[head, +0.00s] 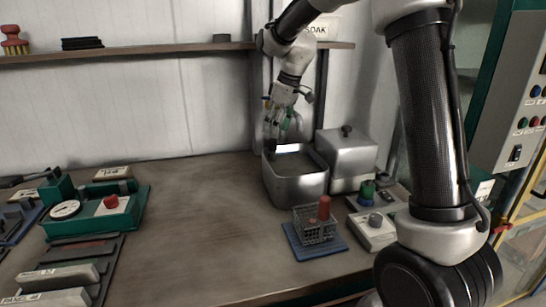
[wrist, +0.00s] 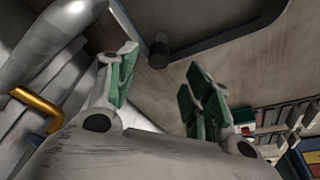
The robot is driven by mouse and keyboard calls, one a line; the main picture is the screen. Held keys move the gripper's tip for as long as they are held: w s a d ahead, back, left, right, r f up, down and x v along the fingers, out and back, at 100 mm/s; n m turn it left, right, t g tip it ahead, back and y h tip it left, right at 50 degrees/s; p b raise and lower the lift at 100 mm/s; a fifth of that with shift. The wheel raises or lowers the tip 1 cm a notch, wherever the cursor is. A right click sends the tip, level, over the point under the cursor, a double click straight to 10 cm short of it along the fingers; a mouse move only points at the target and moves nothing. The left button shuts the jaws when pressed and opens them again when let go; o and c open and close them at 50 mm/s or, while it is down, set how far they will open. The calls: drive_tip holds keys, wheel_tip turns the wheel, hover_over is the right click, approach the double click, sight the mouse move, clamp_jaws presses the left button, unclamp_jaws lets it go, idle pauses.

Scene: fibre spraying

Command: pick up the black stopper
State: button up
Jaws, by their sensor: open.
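A small dark cylinder, which looks like the black stopper (wrist: 159,54), shows in the wrist view beyond my fingers, at the corner of a dark-edged metal rim. In the head view a dark piece (head: 271,146) shows at the back left corner of the open metal tank (head: 296,188), just below my gripper; I cannot tell surely that it is the same thing. My gripper (head: 284,128) hangs over the tank's back left side. In the wrist view its green-padded fingers (wrist: 160,88) are apart, with nothing between them. The stopper is clear of both fingers.
A lidded metal box (head: 347,160) stands right of the tank. A wire basket (head: 314,226) on a blue mat and a control box (head: 374,229) are in front. A green gauge unit (head: 98,212) is at left. The middle of the bench (head: 195,215) is clear. A shelf (head: 150,49) runs behind.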

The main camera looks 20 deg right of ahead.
sight(273, 140)
drive_tip(key=x, duration=0.6)
drive_tip(key=shift+w+f, duration=0.15)
drive_tip(key=shift+f, duration=0.05)
clamp_jaws()
